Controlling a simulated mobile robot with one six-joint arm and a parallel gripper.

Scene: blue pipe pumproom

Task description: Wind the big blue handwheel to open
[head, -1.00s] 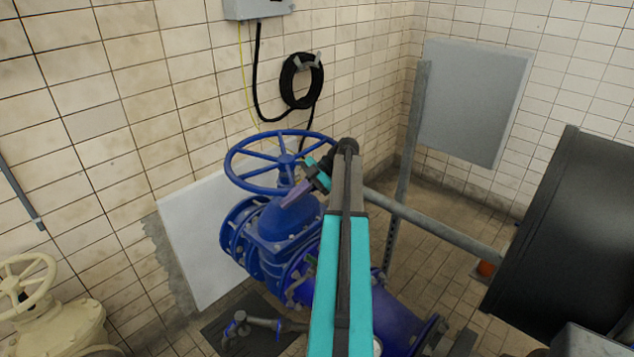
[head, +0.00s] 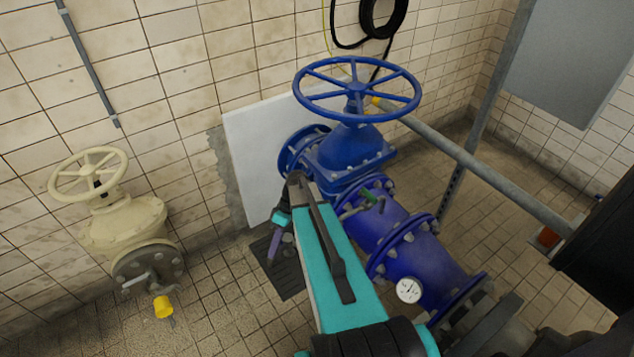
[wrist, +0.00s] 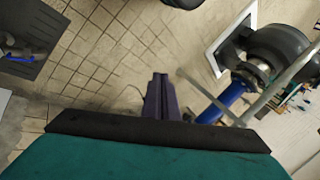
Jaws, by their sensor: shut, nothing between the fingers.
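The big blue handwheel (head: 356,90) stands on top of a blue valve body (head: 345,155) in the head view, with its rim in full sight. My gripper (head: 272,258) hangs below and to the left of the wheel, at the end of the teal arm, pointing down. It is apart from the wheel. In the wrist view its purple fingers (wrist: 160,80) are together with nothing between them. The handwheel cannot be made out in the wrist view.
A cream handwheel valve (head: 105,210) stands at the left. A grey rail (head: 455,150) runs close beside the blue wheel on the right. A blue pipe (head: 425,265) with a gauge (head: 409,290) runs to the lower right. A white board (head: 255,140) leans on the wall. Floor is free at the lower left.

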